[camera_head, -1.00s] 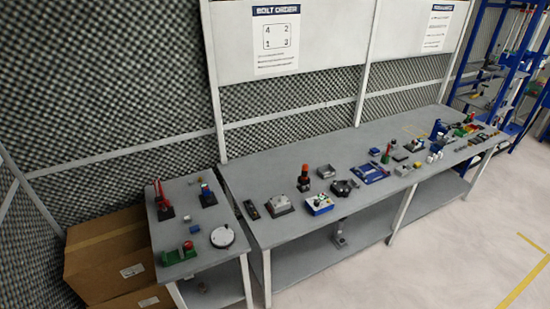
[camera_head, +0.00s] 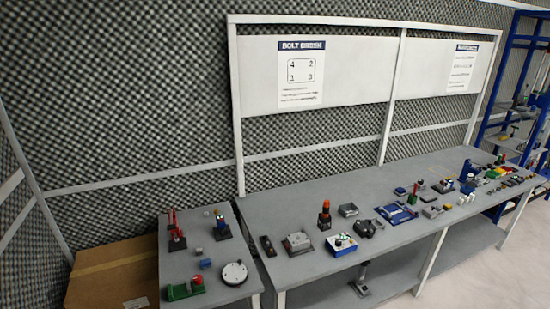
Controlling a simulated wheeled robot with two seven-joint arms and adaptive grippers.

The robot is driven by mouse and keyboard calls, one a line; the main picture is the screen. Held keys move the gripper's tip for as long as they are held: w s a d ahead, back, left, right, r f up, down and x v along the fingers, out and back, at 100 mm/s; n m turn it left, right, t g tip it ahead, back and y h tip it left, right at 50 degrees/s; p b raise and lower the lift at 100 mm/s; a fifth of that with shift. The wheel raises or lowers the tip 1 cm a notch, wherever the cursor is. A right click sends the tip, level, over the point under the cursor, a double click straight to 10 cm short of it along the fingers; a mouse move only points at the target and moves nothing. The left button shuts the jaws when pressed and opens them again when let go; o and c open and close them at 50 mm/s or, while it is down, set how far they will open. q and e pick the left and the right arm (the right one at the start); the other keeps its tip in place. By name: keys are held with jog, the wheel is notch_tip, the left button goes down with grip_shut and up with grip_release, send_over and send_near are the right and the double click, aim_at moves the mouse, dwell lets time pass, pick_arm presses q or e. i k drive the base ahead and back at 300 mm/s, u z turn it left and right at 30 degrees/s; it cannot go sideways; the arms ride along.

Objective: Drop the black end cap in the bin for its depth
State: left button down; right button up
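Neither of my grippers shows in the head view. I cannot pick out a black end cap among the small parts on the long grey bench (camera_head: 300,205); they are too small to tell apart. Small coloured pieces (camera_head: 492,174) in red, yellow and green lie at the bench's far right end, with dark small pieces (camera_head: 515,181) beside them. A bin for the cap cannot be told for sure from here.
A smaller grey table (camera_head: 207,245) on the left holds a white round dial (camera_head: 234,272) and a green-and-red part (camera_head: 185,289). A cardboard box (camera_head: 110,275) stands left of it. A blue rack (camera_head: 510,95) stands at the far right. Patterned foam walls close the back.

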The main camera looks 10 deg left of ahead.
aim_at(223, 233)
jog(key=z, duration=0.55)
jog(key=k, duration=0.65)
jog(key=z, duration=0.35)
jog(key=i, duration=1.7)
jog(key=u, duration=1.05)
jog(key=i, duration=0.65)
jog(key=u, duration=0.35)
